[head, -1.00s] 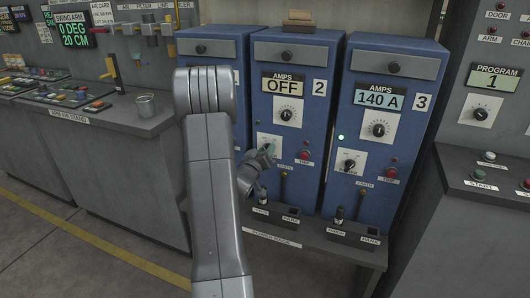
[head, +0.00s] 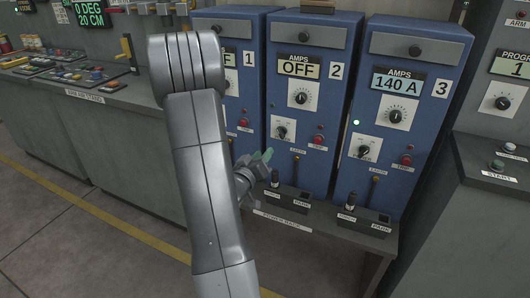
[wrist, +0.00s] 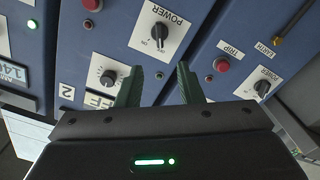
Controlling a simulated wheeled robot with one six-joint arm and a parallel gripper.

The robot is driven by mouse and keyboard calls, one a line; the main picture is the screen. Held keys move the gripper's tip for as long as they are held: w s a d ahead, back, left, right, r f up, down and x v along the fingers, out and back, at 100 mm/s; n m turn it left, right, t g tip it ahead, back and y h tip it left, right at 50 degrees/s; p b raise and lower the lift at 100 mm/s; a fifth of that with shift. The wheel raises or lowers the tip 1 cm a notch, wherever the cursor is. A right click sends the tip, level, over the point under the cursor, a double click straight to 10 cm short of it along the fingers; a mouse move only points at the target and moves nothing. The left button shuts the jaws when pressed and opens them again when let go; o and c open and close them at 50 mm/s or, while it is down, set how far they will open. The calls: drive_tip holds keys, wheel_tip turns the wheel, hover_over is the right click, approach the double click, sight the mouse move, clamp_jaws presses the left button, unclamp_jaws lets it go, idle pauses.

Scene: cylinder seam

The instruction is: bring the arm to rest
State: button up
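My gripper (head: 264,157) is small in the head view, in front of the lower part of the blue power units, below and left of the middle unit's power switch (head: 281,130). In the wrist view its two dark green fingers (wrist: 160,88) stand apart with nothing between them. A black power knob (wrist: 159,33) on a white plate lies beyond the fingertips, apart from them. My grey arm rises in the left middle of the head view and hides part of unit 1.
Unit 2 (head: 306,50) reads OFF; unit 3 (head: 414,50) reads 140 A and has a lit green lamp. The power rack shelf (head: 290,222) juts out below. An arm stand bench (head: 110,120) is at left, a program console (head: 492,200) at right. Open floor lies in front.

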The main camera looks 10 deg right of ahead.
sight(279, 134)
drive_tip(key=shift+w+d, duration=0.1)
drive_tip(key=x, duration=1.3)
drive_tip(key=shift+w+d, duration=0.2)
